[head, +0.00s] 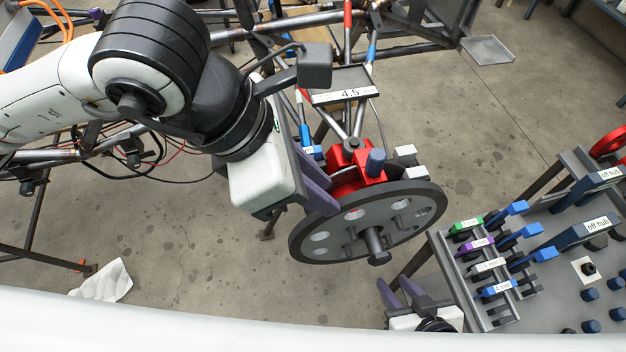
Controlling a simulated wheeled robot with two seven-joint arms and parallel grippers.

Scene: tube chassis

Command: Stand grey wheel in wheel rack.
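At the right, dark uprights labelled "off hub" (590,228) stand on the bench, probably the wheel rack.
The grey bench (540,300) at the right holds blue-handled tools in a labelled slotted holder (482,250) and several blue pegs. A red wheel (608,143) stands at its far end. A "4.5" tray (345,92) sits above the hub carrier. A white cloth (103,281) lies on the floor.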

